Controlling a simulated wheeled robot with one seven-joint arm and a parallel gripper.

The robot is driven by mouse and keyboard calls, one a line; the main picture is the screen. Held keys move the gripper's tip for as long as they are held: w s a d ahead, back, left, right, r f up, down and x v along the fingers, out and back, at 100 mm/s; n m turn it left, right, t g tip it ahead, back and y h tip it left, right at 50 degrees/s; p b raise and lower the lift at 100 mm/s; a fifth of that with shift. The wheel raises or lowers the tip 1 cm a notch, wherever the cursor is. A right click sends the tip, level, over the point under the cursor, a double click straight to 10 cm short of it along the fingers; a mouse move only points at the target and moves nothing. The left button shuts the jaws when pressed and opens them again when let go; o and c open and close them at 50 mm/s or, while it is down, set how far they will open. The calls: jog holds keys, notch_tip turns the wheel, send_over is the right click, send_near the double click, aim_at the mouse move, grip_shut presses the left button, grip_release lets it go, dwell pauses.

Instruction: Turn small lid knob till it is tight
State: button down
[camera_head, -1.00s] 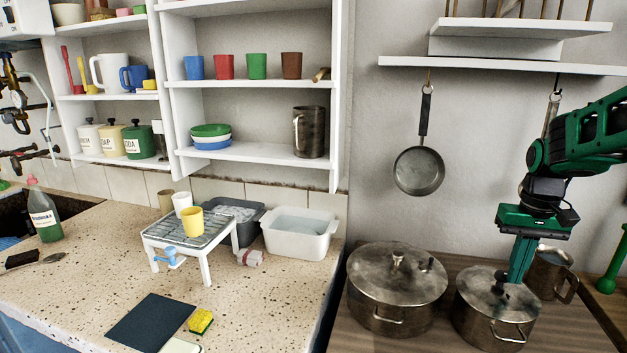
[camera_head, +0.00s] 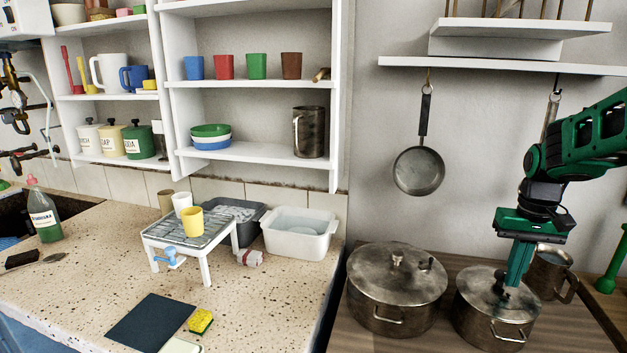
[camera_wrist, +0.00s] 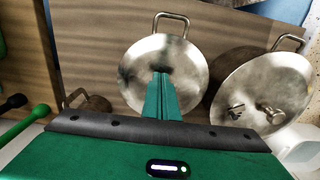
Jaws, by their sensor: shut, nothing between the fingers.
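The small pot (camera_head: 486,321) stands on the wooden counter, its grey metal lid (camera_head: 478,289) in place. The dark small lid knob (camera_head: 498,287) is at the lid's middle. My gripper (camera_head: 514,284) points down at the knob, its green fingers together with nothing held between them. In the wrist view the fingertips (camera_wrist: 161,76) overlap the lid's centre and mostly hide the knob. I cannot tell whether they touch it, or how tight the knob is.
A larger lidded pot (camera_head: 392,312) stands close on the left. A metal mug (camera_head: 548,273) is just behind on the right. A pan (camera_head: 419,170) hangs on the wall. A green-handled tool (camera_head: 608,279) is at the far right.

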jog(key=shift+w+a, duration=0.1)
jog(key=shift+w, duration=0.4)
dwell(0.5)
jog(key=shift+w+a, duration=0.2)
jog(key=shift+a, duration=0.5)
dwell(0.7)
jog(key=shift+s+a, duration=0.1)
jog(key=shift+s, duration=0.05)
jog(key=shift+s+a, duration=0.15)
notch_tip(320, 180, up, 6)
dwell(0.7)
